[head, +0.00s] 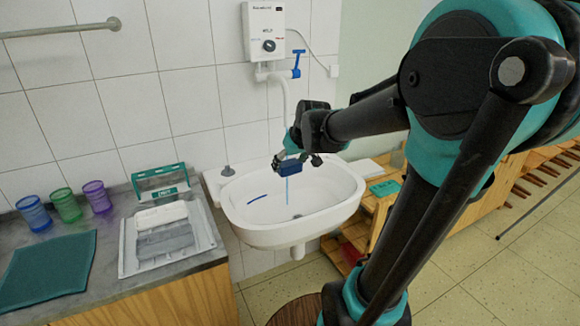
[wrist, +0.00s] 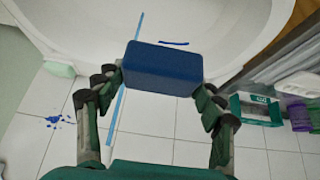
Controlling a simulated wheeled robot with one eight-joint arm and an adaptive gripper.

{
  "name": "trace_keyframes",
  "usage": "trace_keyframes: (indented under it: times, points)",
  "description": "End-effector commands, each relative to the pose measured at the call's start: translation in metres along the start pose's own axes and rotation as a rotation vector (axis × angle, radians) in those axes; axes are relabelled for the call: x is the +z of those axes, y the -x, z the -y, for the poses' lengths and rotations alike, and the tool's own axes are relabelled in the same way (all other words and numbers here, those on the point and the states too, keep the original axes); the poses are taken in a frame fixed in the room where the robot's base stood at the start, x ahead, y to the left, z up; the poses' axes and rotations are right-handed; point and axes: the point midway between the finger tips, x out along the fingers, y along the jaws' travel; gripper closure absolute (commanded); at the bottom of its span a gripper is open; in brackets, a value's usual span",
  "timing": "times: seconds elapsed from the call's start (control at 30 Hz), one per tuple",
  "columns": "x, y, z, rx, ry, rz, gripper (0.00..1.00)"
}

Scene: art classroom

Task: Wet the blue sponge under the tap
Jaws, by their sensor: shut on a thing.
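The blue sponge (head: 291,167) is held over the white basin (head: 232,204). In the wrist view the sponge (wrist: 162,69) sits between both fingers of my gripper (wrist: 160,88), which is shut on its two ends. In the head view my gripper (head: 296,159) is above the basin's back part. The tap has a white pipe (head: 284,92) and a blue handle (head: 296,65); its lower end is hidden behind my gripper. A thin light-blue stream (head: 287,190) shows below the sponge. In the wrist view the stream (wrist: 119,95) passes behind the sponge's left part; contact is unclear.
A counter (head: 105,258) at left holds several coloured cups (head: 68,205), a tray (head: 210,238) and a teal cloth (head: 48,270). A water heater (head: 267,30) hangs above the basin. A dark-blue stroke (head: 257,198) marks the basin. A wooden bench (head: 440,225) stands at right.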

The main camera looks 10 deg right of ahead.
Motion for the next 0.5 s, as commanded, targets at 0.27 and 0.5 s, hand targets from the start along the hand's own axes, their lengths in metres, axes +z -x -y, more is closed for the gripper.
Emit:
trace_keyframes:
  times: [0.27, 0.5]
  points:
    - [-0.015, -0.015, -0.005, 0.0, 0.0, 0.0, 0.55]
    - [-0.03, -0.03, -0.01, 0.0, 0.0, 0.0, 0.55]
